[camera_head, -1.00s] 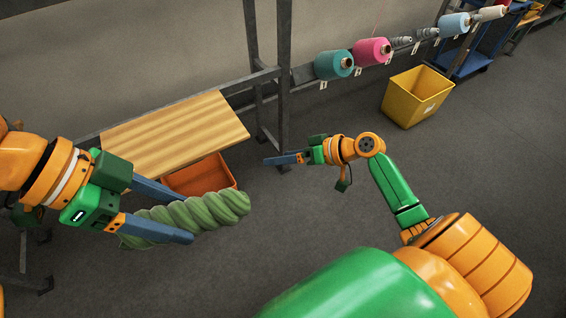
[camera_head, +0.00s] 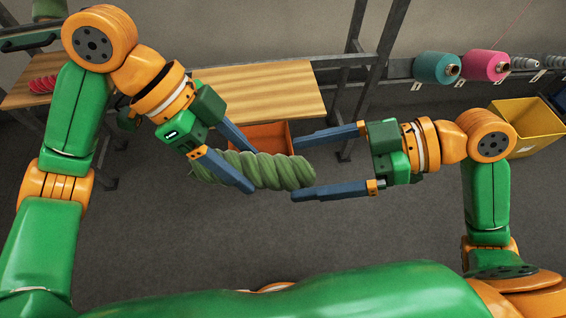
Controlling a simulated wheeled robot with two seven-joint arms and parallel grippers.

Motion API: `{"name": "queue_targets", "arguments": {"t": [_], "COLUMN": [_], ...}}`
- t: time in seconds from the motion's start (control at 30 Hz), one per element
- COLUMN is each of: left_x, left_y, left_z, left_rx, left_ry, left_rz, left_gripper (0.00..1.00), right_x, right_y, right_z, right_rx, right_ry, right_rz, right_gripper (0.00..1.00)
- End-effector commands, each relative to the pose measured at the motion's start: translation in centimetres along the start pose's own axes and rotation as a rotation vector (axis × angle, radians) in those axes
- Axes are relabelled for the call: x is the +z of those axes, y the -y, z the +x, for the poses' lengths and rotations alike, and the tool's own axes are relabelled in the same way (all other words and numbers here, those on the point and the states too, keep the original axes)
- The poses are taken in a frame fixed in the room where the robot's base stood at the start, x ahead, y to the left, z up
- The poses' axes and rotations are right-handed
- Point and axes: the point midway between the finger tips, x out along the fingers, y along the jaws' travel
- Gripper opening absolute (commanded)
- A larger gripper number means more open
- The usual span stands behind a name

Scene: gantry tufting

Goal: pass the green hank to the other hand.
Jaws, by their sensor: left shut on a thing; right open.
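The green hank (camera_head: 270,170) is a twisted roll of yarn lying roughly level in the air in the middle of the view. My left gripper (camera_head: 250,167) is shut on the hank around its left and middle part. My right gripper (camera_head: 296,166) comes in from the right with its jaws open. Its two blue fingers are spread, one above and one below the hank's right end in the picture. Whether either right finger touches the hank cannot be told.
A wooden table (camera_head: 270,88) stands behind, with an orange bin (camera_head: 258,136) by its front edge. A pink hank (camera_head: 42,85) lies at the far left. Teal (camera_head: 437,68) and pink (camera_head: 485,66) cones sit on a rail, above a yellow bin (camera_head: 530,125). Grey floor is clear in front.

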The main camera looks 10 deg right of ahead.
Motion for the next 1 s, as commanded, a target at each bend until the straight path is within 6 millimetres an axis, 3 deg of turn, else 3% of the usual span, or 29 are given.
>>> {"name": "queue_targets", "arguments": {"t": [0.1,0.23,0.57,0.67,0.9,0.93,0.97,1.0], "left_x": [0.0,0.0,0.0,0.0,0.0,0.0,0.0,0.0], "left_y": [0.0,0.0,0.0,0.0,0.0,0.0,0.0,0.0], "left_z": [0.0,0.0,0.0,0.0,0.0,0.0,0.0,0.0], "left_rx": [0.000,0.000,0.000,0.000,0.000,0.000,0.000,-0.001], "left_ry": [0.000,0.000,0.000,0.000,0.000,0.000,0.000,0.000], "left_rz": [0.000,0.000,0.000,0.000,0.000,0.000,0.000,0.000], "left_gripper": [0.06,0.06,0.05,0.05,0.05,0.05,0.05,0.05], "right_x": [-0.1,0.0,0.0,0.0,0.0,0.0,0.0,0.0], "right_y": [0.1,0.0,-0.1,-0.1,-0.1,-0.1,-0.1,-0.1], "right_z": [2.6,4.5,5.3,5.3,5.3,5.3,5.3,5.3], "right_rx": [-0.004,0.000,0.002,0.002,0.002,0.001,0.001,0.001], "right_ry": [-0.004,-0.003,-0.001,-0.001,-0.001,-0.001,-0.001,-0.001], "right_rz": [-0.002,0.002,0.002,0.002,0.002,0.002,0.002,0.002], "right_gripper": [0.98,0.98,0.98,0.77,0.12,0.10,0.10,0.74]}}
